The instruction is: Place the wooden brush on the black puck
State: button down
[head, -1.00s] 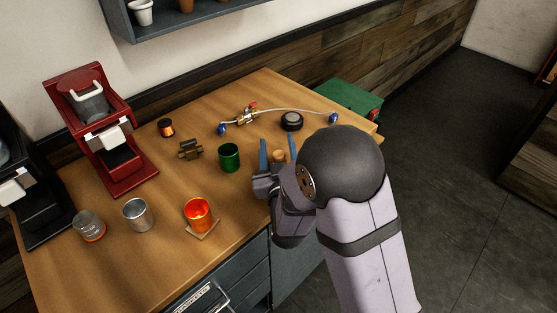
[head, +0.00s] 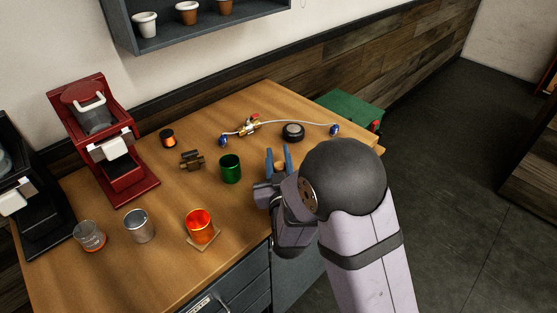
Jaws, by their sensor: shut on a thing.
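The black puck (head: 292,131) is a low, dark round piece lying on the wooden counter near its far right part. My gripper (head: 278,159) has two blue fingers and is just in front of the puck, a little to its left. The fingers are shut on the wooden brush (head: 278,171), which shows only as a small tan patch between them. Most of the brush is hidden by the fingers and my wrist. I cannot tell whether the brush still touches the counter. The top of the puck looks bare.
A green cup (head: 230,169) stands close left of my gripper. A valve with a hose (head: 249,126) lies behind the puck. A brown bracket (head: 192,160), an orange cup (head: 201,226) and a red brewer (head: 110,140) are further left. The counter's right edge (head: 370,151) is near.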

notch_tip(320, 180, up, 10)
dwell(0.6)
